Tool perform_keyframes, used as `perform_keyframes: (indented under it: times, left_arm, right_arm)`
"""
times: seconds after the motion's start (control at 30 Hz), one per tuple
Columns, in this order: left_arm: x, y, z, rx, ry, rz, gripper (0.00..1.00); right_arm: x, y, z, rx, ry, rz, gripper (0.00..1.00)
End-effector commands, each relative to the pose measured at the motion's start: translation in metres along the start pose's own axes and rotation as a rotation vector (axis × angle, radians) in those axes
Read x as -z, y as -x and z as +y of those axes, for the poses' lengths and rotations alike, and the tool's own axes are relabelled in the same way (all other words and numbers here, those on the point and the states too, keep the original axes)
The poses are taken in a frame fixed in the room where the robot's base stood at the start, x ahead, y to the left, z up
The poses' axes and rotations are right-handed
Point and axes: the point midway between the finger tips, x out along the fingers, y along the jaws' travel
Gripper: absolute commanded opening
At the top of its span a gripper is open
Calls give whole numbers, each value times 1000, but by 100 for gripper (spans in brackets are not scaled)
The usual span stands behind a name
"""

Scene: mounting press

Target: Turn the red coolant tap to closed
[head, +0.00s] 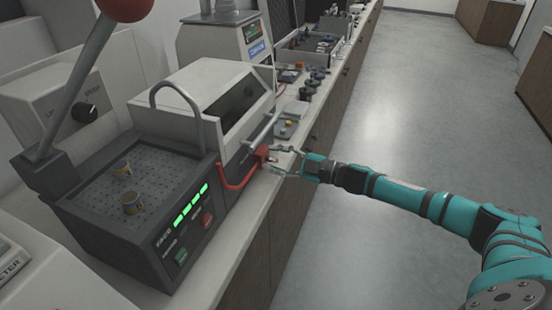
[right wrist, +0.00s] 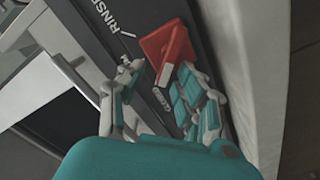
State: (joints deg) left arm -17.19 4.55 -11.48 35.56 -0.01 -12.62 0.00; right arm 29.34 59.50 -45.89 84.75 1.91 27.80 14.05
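The red coolant tap (head: 262,152) is on the dark front of the white-and-grey machine at the counter's front side. In the right wrist view the red tap (right wrist: 168,48) is tilted across the dark panel, beside large lettering reading "RINSE", a short white mark and smaller lettering partly hidden. My right gripper (head: 273,160) is at the tap, reaching from the right. In the right wrist view its fingers (right wrist: 155,78) are spread, one on each side of the tap's lower end. I cannot tell whether they touch it. My left gripper is in neither view.
A red curved bar (head: 238,179) runs along the machine front just left of the tap. Small items line the counter beyond. The floor at right is clear.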

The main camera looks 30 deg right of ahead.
Motion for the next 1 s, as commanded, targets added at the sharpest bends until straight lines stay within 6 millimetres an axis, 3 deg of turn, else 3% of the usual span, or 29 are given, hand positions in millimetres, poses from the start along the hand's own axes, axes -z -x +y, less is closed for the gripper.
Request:
perform_keyframes:
  times: [0.23,0.7,1.0]
  left_arm:
    - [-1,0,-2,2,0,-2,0]
    - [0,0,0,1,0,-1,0]
    - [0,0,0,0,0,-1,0]
  right_arm:
    - [-1,11,-3,3,-4,-1,35]
    - [-2,99,-2,4,-3,-4,35]
    - [-2,120,0,1,-1,-1,35]
